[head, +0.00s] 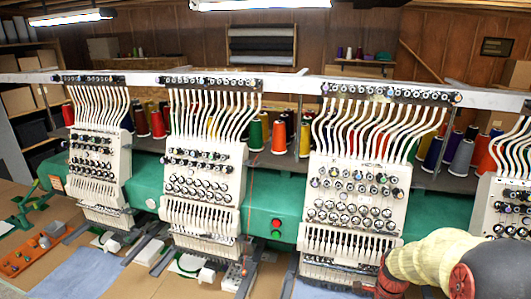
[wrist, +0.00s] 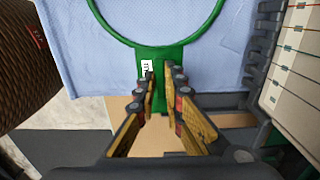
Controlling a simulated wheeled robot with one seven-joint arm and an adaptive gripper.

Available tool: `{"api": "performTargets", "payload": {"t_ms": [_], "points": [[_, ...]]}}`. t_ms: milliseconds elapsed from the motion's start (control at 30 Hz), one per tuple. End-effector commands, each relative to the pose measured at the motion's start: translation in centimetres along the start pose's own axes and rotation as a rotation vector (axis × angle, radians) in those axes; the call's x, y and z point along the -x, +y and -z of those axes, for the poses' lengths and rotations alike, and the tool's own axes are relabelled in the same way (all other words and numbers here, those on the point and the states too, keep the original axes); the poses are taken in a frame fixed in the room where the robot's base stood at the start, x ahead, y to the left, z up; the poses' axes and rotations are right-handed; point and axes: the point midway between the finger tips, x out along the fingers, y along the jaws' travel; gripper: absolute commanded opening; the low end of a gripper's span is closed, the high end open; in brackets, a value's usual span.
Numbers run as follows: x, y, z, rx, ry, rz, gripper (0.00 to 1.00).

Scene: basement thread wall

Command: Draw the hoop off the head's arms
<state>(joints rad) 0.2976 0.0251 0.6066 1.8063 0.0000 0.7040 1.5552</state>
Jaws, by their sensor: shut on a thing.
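In the wrist view the green hoop (wrist: 168,53) shows as part of a ring with a broad tab and a white label. It holds pale blue cloth (wrist: 150,15). My gripper (wrist: 163,82) is shut on the tab, one finger on each side. The ring's far part is out of frame. In the head view my arm comes in from the lower right, with my gripper (head: 385,284) low by the third embroidery head (head: 352,195). The hoop's tab is not clear there. Whether the head's arms still touch the hoop cannot be told.
A cream machine part (wrist: 295,85) and dark parts stand close right of my gripper in the wrist view. A brown ribbed thing (wrist: 28,55) is at left. Other heads (head: 203,155) line the green beam (head: 275,205). An orange tray (head: 22,258) lies far left.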

Motion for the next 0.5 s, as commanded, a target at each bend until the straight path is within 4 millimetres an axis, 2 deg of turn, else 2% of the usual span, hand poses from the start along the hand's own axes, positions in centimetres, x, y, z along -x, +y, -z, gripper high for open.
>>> {"api": "performTargets", "payload": {"t_ms": [500], "points": [[0.1,3.8,0.0,0.000,0.000,0.002,0.00]]}}
